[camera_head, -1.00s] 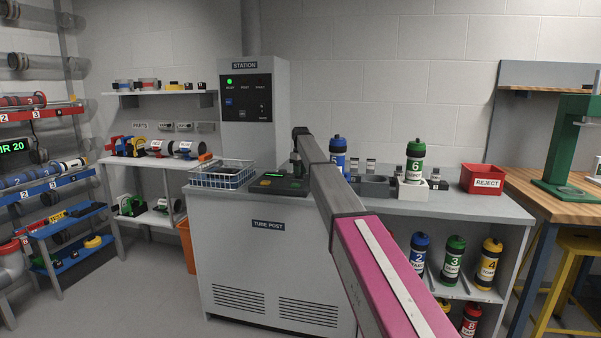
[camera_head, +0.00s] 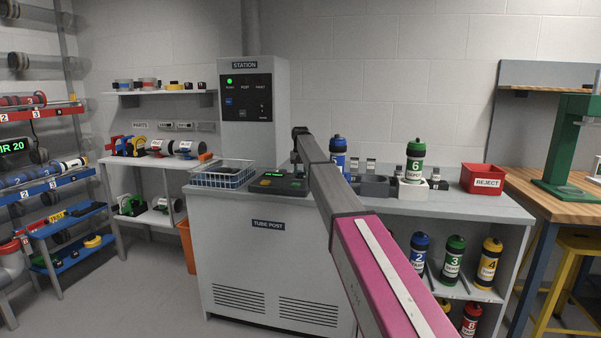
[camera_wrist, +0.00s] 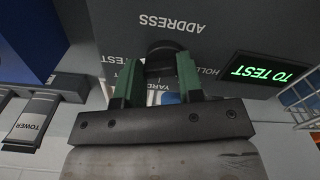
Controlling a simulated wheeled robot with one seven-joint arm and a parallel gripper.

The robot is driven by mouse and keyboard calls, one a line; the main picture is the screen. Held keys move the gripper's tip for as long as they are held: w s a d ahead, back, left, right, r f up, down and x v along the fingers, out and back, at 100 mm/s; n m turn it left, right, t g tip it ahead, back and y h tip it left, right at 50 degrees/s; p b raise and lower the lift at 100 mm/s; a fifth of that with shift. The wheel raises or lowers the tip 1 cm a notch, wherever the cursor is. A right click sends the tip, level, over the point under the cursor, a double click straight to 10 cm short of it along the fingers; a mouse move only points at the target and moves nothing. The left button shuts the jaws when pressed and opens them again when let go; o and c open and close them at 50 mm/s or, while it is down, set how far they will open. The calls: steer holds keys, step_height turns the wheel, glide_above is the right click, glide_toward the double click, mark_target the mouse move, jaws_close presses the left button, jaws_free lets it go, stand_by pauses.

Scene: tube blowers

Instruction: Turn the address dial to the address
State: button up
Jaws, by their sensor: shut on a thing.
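The black address dial (camera_wrist: 163,48) sits on a dark panel (camera_wrist: 225,22) marked ADDRESS, seen upside down in the wrist view. The words HOLD and YARD show near the dial, partly cut off by my fingers. A green-lit display (camera_wrist: 270,73) beside it reads TO TEST. My gripper (camera_wrist: 158,72) has its green fingers on either side of the dial, shut on it. In the head view the dark control panel (camera_head: 270,187) lies on the counter top, and my arm hides much of the dial and gripper. The dial's pointer is not visible.
A wire basket (camera_head: 222,176) stands left of the panel. A blue canister (camera_head: 338,147) stands just behind my arm, with a green canister (camera_head: 415,160) and a red REJECT bin (camera_head: 483,180) farther right. A grey TOWER-labelled piece (camera_wrist: 35,118) shows in the wrist view.

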mark_target(300, 173)
stand_by(0.4)
steer(key=o, duration=0.9)
steer(key=shift+r, duration=0.2)
step_height(300, 173, up, 10)
steer(key=shift+r, duration=0.25)
steer(key=shift+s, duration=0.15)
